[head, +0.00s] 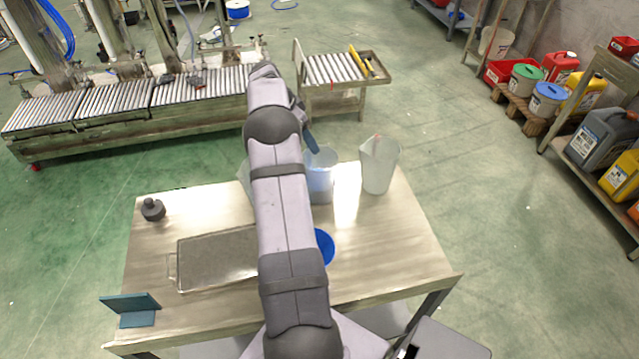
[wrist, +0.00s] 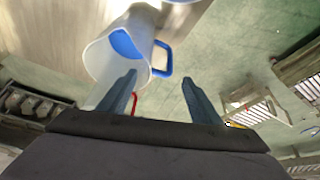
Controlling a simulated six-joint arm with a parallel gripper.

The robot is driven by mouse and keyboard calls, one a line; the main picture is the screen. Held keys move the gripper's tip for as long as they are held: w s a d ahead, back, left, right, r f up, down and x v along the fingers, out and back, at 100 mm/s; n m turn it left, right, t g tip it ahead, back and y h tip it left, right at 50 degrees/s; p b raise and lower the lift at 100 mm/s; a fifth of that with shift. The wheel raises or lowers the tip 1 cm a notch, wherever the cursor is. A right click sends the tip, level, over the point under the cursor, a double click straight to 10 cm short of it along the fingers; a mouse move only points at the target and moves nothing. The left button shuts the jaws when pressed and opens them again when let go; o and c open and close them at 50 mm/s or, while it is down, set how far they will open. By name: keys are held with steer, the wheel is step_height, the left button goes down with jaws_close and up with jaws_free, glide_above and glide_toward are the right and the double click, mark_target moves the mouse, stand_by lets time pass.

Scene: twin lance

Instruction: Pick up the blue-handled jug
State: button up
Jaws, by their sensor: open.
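The blue-handled jug (wrist: 100,62) is pale and translucent, with a blue patch inside its mouth. Its blue loop handle (wrist: 164,58) faces right in the wrist view, just beyond and between my fingertips. My gripper (wrist: 160,78) is open and nothing shows held between its fingers. In the head view a bluish jug (head: 321,172) stands at the table's far side, beside my gripper's blue finger (head: 310,140); its handle is not clear there. My arm hides part of that area.
A clear jug (head: 379,165) with a red mark stands to the right. Another pale jug (head: 244,174) is partly behind my arm. The table (head: 400,255) also bears a tray (head: 215,260), a blue disc (head: 326,246), a dark knobbed object (head: 152,209) and a teal bracket (head: 132,306).

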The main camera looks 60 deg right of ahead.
steer(key=shift+a+p+x, duration=0.1)
steer(key=shift+p+x, duration=0.65)
steer(key=shift+x, duration=0.55)
steer(key=shift+a+p+x, duration=0.15)
steer(key=shift+p+x, duration=0.6)
steer(key=shift+x, duration=0.55)
steer(key=shift+w, duration=0.15)
jaws_close()
